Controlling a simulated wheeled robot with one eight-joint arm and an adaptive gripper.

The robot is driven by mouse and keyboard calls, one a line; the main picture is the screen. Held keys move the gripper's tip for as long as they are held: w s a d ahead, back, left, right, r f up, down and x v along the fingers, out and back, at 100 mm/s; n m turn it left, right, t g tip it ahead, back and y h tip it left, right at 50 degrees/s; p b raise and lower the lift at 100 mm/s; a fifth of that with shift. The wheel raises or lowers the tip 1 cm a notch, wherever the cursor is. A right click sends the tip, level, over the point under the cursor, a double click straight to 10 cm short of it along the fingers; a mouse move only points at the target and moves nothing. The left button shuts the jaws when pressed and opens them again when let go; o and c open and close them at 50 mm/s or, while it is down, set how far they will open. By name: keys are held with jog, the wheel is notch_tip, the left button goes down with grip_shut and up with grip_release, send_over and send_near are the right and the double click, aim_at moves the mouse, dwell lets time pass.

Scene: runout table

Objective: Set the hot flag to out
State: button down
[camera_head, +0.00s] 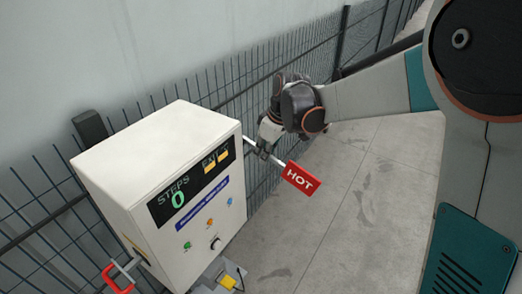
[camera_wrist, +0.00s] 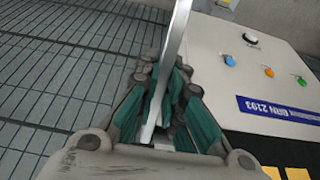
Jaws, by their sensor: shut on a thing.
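The red hot flag (camera_head: 301,178), lettered HOT, sits at the end of a pale metal arm that sticks out to the right of a white control box (camera_head: 157,146). It slopes down to the right. My gripper (camera_head: 264,151) is shut on the flag's arm, between the box and the red plate. In the wrist view the flag's arm (camera_wrist: 178,35) runs between the fingers of my gripper (camera_wrist: 160,95). The red plate is out of sight in the wrist view.
A red handle (camera_head: 118,278) sticks out at the box's lower left. A dark mesh fence (camera_head: 305,50) stands behind. Bare concrete floor (camera_head: 370,190) lies to the right.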

jog(key=shift+d+r+g+h+p, duration=0.1)
jog(key=shift+r+g+h+p, duration=0.45)
jog(key=shift+r+g+h, duration=0.55)
jog(key=shift+s+f, duration=0.1)
jog(key=c, duration=1.7)
grip_release()
notch_tip(320, 180, up, 12)
jog(key=shift+s+d+f, duration=0.1)
jog(key=shift+d, duration=0.05)
